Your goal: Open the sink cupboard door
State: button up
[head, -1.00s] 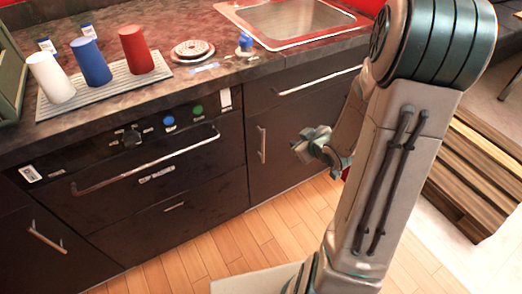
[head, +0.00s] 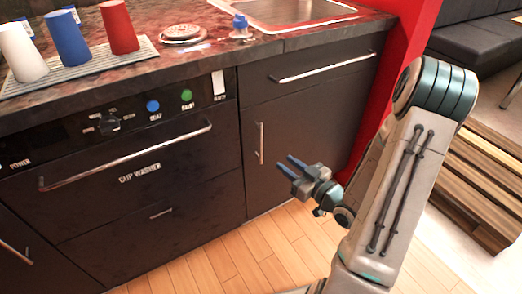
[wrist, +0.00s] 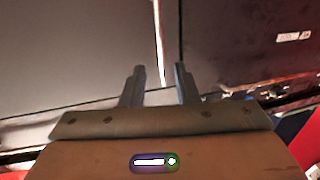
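The sink cupboard door (head: 298,142) is a dark panel below the sink, and it looks shut. Its upright metal handle (head: 261,143) is near the door's left edge. My gripper (head: 286,161) is to the right of the handle in the head view, with its two blue-grey fingers pointing toward the door and apart from the handle. In the wrist view my gripper (wrist: 160,82) has its fingers spread with nothing held between them. A bright upright strip shows ahead between the fingertips; I cannot tell if it is the handle or a gap.
The cup washer front (head: 130,165), with a long bar handle (head: 130,157), stands left of the door. A drawer front with a horizontal handle (head: 325,68) is above the door. Wooden steps (head: 480,165) are at right. Bare wooden floor (head: 265,250) lies in front.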

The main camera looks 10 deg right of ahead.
jog(key=w+b, duration=0.1)
jog(key=b, duration=0.2)
send_over(261, 158)
jog(key=shift+w, duration=0.35)
grip_shut()
